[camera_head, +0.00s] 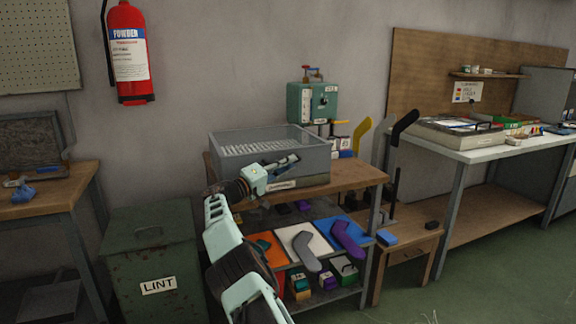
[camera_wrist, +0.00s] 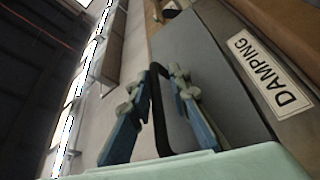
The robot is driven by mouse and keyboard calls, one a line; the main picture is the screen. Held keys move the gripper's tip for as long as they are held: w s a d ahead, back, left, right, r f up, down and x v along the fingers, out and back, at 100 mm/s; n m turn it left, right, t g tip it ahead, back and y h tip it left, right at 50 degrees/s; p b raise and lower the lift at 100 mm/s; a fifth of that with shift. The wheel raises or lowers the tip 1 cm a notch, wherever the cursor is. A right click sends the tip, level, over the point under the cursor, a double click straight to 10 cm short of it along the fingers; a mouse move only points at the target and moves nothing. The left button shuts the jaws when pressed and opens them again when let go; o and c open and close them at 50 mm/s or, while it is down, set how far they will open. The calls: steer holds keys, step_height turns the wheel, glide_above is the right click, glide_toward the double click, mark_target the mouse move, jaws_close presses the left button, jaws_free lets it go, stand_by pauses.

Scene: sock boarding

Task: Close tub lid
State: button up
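The grey tub (camera_head: 262,158) stands on a wooden bench, with whitish rows showing inside its rim. I cannot make out whether the top is open or has a clear lid. My gripper (camera_head: 289,162) is in front of the tub's front wall, near its right end. In the wrist view, my gripper (camera_wrist: 155,80) has its fingers apart, one on each side of a black handle loop (camera_wrist: 157,110). I cannot tell whether they touch it. A grey panel (camera_wrist: 205,60) lies behind the right finger, beside a "DAMPING" label (camera_wrist: 269,73).
The wooden bench (camera_head: 350,177) has shelves below with coloured trays and sock-shaped boards. A green lint bin (camera_head: 155,262) stands left of it. A teal machine (camera_head: 312,102) stands behind the tub. A white-topped table (camera_head: 480,150) is at right.

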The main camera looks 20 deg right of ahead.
steer(key=shift+a+f, duration=0.1)
steer(key=v, duration=1.1)
steer(key=shift+s+a, duration=0.2)
steer(key=shift+a, duration=0.15)
